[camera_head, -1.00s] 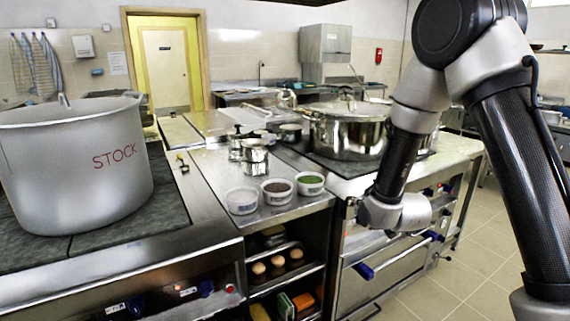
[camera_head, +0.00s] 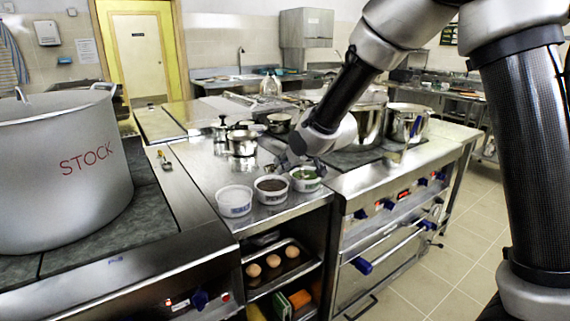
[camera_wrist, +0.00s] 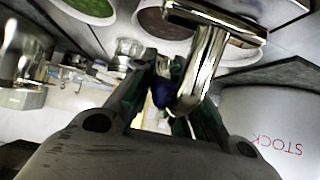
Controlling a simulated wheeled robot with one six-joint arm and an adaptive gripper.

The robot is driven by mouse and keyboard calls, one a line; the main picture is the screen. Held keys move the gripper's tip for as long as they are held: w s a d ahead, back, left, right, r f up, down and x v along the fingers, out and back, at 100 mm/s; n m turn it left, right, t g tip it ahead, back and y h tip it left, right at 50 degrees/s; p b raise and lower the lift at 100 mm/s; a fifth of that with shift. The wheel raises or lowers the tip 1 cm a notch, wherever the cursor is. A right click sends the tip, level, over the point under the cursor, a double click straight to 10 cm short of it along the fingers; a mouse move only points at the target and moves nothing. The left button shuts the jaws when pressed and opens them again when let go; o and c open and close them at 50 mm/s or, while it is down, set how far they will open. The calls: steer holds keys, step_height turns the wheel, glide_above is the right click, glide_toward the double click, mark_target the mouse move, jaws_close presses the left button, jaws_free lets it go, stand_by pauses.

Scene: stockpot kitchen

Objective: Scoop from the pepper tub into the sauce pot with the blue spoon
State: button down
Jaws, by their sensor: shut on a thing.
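My gripper (camera_head: 288,161) is low beside the tubs, close to the green-filled one. In the wrist view its fingers (camera_wrist: 165,102) are shut on a blue handle (camera_wrist: 163,90), taken as the blue spoon, by a shiny metal piece (camera_wrist: 203,70). The spoon's bowl cannot be made out. The tub with dark contents (camera_head: 271,196), likely the pepper tub, stands between a pale-filled tub (camera_head: 234,208) and a green-filled tub (camera_head: 305,187). Steel pots (camera_head: 406,125) stand on the right stove, partly behind my arm; which one is the sauce pot I cannot tell.
The big STOCK pot (camera_head: 70,200) stands on the left stove and also shows in the wrist view (camera_wrist: 270,120). Small steel pots (camera_head: 242,143) stand behind the tubs. A tray of eggs (camera_head: 290,275) is on a shelf below.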

steer(key=shift+f, duration=4)
steer(key=shift+w, duration=0.1)
steer(key=shift+w+a, duration=0.3)
steer(key=shift+w, duration=0.05)
steer(key=shift+r, duration=0.15)
